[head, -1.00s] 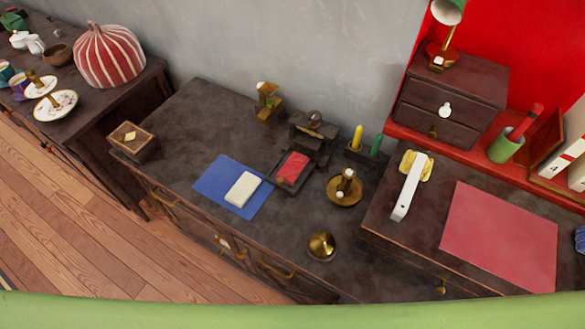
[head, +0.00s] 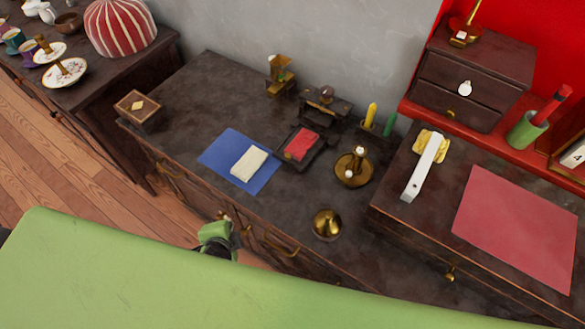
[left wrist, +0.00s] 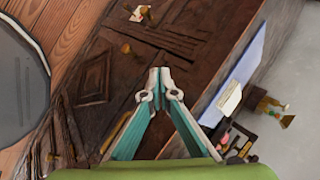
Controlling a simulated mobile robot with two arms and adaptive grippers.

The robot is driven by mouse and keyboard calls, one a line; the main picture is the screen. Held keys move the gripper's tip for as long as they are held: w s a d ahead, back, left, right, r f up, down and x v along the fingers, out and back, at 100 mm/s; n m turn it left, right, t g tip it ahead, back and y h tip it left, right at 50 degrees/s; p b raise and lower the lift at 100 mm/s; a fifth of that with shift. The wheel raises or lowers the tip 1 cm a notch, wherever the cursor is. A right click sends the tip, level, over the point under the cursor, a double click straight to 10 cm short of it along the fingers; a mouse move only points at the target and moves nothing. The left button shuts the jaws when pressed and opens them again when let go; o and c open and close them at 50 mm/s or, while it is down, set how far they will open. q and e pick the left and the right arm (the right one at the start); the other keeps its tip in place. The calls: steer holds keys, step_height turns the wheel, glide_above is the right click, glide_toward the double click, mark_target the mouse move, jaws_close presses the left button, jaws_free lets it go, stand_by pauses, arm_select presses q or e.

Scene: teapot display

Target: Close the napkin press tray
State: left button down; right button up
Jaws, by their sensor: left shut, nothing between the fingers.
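The napkin press (head: 326,102) is a small dark wooden stand with a round knob on top, on the middle dresser. Its dark tray (head: 282,156) sticks out in front of it, with a red napkin (head: 301,144) in it. My left gripper (left wrist: 158,78) is shut and empty, in front of the dresser's front face. In the head view, a green part of my left gripper (head: 217,238) shows beside the dresser's front edge, below and left of the tray. Its fingertips are hard to make out there. My right gripper is in neither current view.
A cream folded cloth (head: 249,164) lies on a blue mat (head: 213,152) left of the tray. A brass candle holder (head: 353,168) and brass bell (head: 327,223) stand to the right.

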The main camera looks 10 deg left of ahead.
mark_target(287, 159)
arm_select(q)
steer(key=w+d+r+m+t+h, duration=0.1)
steer(key=d+r+m+t, duration=0.1)
steer(key=m, duration=0.6)
steer(key=w+d+r+m+t+h, duration=0.1)
steer(key=d+r+m+t, duration=0.2)
steer(key=m, duration=0.5)
steer(key=w+d+r+m+t+h, duration=0.1)
steer(key=d+r+m+t+h, duration=0.1)
steer(key=d+r+m, duration=0.3)
steer(key=shift+w+r+m, duration=0.1)
steer(key=shift+r+m, duration=0.3)
steer(key=shift+m, duration=0.4)
steer(key=shift+r+m, duration=0.4)
steer(key=shift+m, duration=0.4)
steer(key=shift+d+m+t, duration=0.15)
steer(key=shift+m+t, duration=0.15)
steer(key=shift+w, duration=0.45)
steer(key=p+x, duration=0.1)
steer(key=x, duration=0.7)
steer(key=p+x, duration=0.1)
steer(key=x, duration=0.4)
steer(key=shift+w+d+r+p, duration=0.1)
steer(key=shift+r+p, duration=0.25)
steer(key=shift+r, duration=0.05)
